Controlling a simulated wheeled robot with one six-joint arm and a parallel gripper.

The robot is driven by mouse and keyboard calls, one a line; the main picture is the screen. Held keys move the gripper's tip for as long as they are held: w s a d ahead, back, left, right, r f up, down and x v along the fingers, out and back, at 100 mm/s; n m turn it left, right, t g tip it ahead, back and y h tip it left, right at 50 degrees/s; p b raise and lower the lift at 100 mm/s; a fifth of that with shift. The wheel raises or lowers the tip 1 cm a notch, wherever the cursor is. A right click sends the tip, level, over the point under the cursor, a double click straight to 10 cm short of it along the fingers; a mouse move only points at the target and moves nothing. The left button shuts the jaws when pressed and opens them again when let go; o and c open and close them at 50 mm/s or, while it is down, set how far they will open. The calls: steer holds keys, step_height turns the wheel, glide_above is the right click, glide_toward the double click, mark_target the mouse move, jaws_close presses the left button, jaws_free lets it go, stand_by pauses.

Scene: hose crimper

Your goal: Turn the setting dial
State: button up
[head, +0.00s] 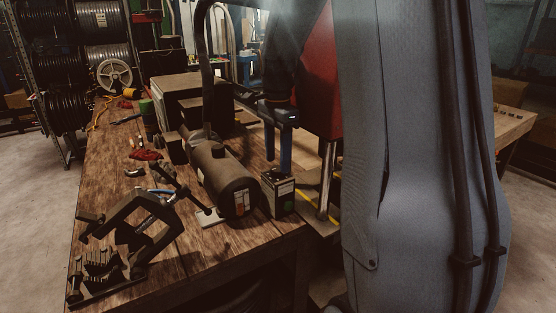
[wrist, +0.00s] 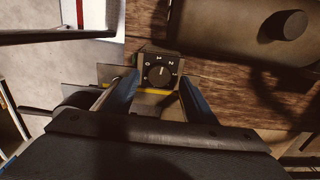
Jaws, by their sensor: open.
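The setting dial (wrist: 158,77) is a round black knob on top of a small dark control box (head: 279,194) at the table's front right corner. Numerals run around its far side in the wrist view, and its pale pointer mark stands roughly upright in the picture, toward the middle numerals. My gripper (head: 278,164) is above the box, pointing down, with its two blue fingers apart and nothing between them. In the wrist view my gripper (wrist: 158,82) has one finger on each side of the dial, with visible gaps; I see no contact.
A dark cylindrical tank (head: 226,180) stands close left of the box. A black clamp-like tool (head: 135,228) lies at the front left of the wooden table (head: 205,262). A red machine body (head: 319,80) and a metal post (head: 327,178) stand close right of my gripper.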

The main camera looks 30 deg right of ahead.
steer(key=shift+f, duration=1.1)
steer(key=c, duration=1)
steer(key=shift+n+p, duration=0.5)
steer(key=shift+n, duration=0.3)
steer(key=shift+c, duration=0.2)
steer(key=o, duration=1)
steer(key=shift+o, duration=0.2)
steer(key=shift+r, duration=0.1)
